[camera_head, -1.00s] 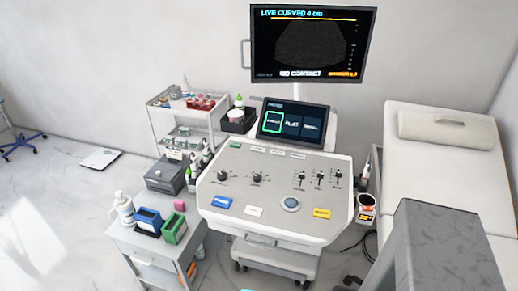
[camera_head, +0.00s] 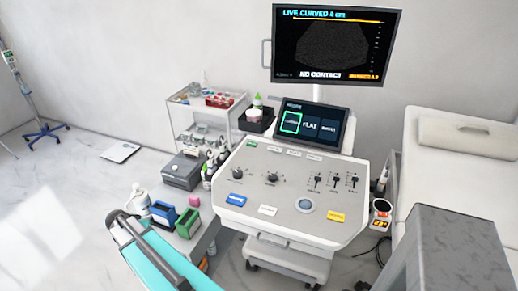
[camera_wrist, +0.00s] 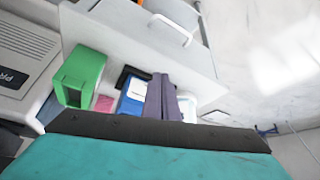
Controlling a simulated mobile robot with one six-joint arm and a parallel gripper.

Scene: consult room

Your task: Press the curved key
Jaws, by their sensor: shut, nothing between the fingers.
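The curved key (camera_head: 291,123) is the left one of three keys on the small tilted touchscreen (camera_head: 313,143) of the ultrasound console. It has a bright green outline; its lettering is too small to read clearly. The flat key (camera_head: 310,126) is beside it, with a third key to the right. The large monitor (camera_head: 331,45) above reads "LIVE CURVED 4 cm" and "NO CONTACT". My gripper (camera_wrist: 163,98) shows in the wrist view, fingers together and empty, above the small side cart. It is well away from the touchscreen, which the wrist view does not show.
The console panel (camera_head: 273,180) has knobs, sliders and coloured buttons. The side cart at its left carries a green box (camera_head: 187,223), a blue box (camera_head: 163,213) and a white pump bottle (camera_head: 142,200). A bed (camera_head: 440,185) stands at the right. The left floor is mostly clear.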

